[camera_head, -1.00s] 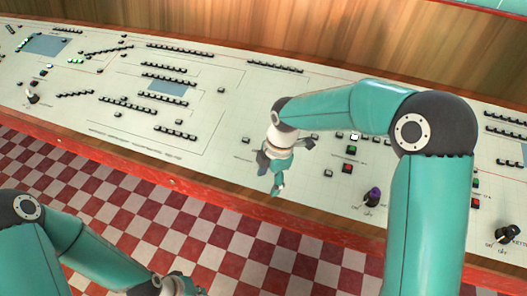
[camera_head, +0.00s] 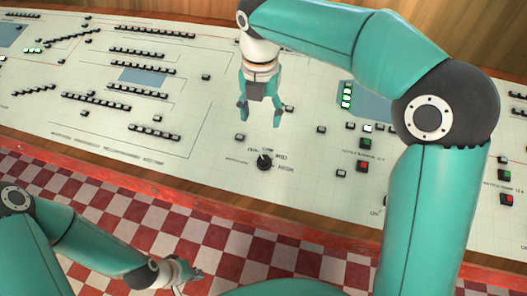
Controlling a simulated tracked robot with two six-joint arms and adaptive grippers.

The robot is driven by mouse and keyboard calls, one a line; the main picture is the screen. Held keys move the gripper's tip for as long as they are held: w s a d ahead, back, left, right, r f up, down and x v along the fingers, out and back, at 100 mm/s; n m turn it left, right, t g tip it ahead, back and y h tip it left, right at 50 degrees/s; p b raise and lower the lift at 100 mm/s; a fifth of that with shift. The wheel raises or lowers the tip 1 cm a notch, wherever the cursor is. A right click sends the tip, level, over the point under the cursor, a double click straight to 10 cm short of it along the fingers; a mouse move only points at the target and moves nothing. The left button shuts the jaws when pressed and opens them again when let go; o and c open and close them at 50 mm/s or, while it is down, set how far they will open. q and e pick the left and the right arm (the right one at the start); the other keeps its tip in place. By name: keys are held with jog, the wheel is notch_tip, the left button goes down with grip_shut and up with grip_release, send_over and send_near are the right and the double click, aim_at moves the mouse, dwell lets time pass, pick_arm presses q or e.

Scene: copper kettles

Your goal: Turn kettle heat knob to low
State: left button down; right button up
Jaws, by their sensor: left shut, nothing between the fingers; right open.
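A black rotary knob (camera_head: 264,163) with a pale pointer sits on the white control panel (camera_head: 210,150), with small labels around it. Its pointer appears turned to the upper left; the label text is too small to read surely. My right gripper (camera_head: 260,122) is open and empty, fingers pointing down, just behind and above the knob and apart from it. My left gripper (camera_head: 190,277) is low at the bottom, over the checkered floor, shut and empty, away from the panel.
Rows of black switches (camera_head: 95,100) cover the panel's left. Red and green buttons (camera_head: 364,153) stand right of the knob. A wooden edge with a red strip (camera_head: 180,208) runs along the panel's front. My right arm hides part of the right side.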

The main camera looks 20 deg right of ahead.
aim_at(264, 159)
jog(key=f, duration=1.6)
jog(key=shift+s+d+f, duration=0.1)
jog(key=shift+s+d, duration=0.2)
jog(key=shift+s, duration=0.05)
pick_arm(q)
jog(key=shift+s+a, duration=0.25)
jog(key=shift+s, duration=0.05)
pick_arm(e)
jog(key=c, duration=1.1)
jog(key=shift+c, duration=0.2)
